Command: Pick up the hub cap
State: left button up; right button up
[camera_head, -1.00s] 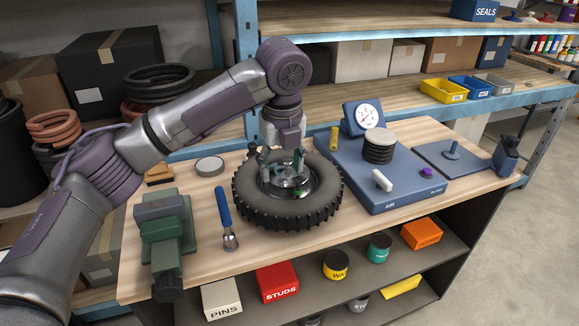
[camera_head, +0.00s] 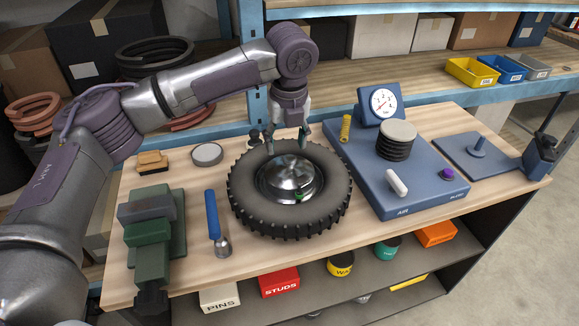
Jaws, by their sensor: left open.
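The hub cap, a shiny silver dome (camera_head: 288,178), sits in the centre of a black knobbly tyre (camera_head: 252,206) lying flat on the wooden workbench. A small green mark shows at its lower right edge. My left gripper (camera_head: 287,146) points down above the tyre's far side, just behind the dome. Its fingers are apart with nothing between them, and they look clear of the dome. My right gripper is not in view.
Right of the tyre stands a blue base with a gauge (camera_head: 380,105) and a grey-topped black bellows (camera_head: 396,143). A blue-handled tool (camera_head: 213,219), a green vise (camera_head: 155,238) and a round grey disc (camera_head: 207,153) lie left. Shelving stands behind.

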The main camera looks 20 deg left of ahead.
aim_at(289, 158)
pick_arm(q)
jog(key=shift+w+d+f+p, duration=0.15)
jog(key=shift+f+p, duration=0.15)
jog(key=shift+f, duration=0.3)
jog(key=shift+w+d+f+p, duration=0.1)
jog(key=shift+f+p, duration=0.2)
jog(key=shift+f, duration=0.25)
jog(key=f, duration=0.3)
jog(key=shift+w+a+p, duration=0.1)
jog(key=shift+w+p, duration=0.1)
jog(key=shift+p, duration=0.2)
jog(key=shift+f, duration=0.2)
jog(key=c, duration=1.1)
grip_shut()
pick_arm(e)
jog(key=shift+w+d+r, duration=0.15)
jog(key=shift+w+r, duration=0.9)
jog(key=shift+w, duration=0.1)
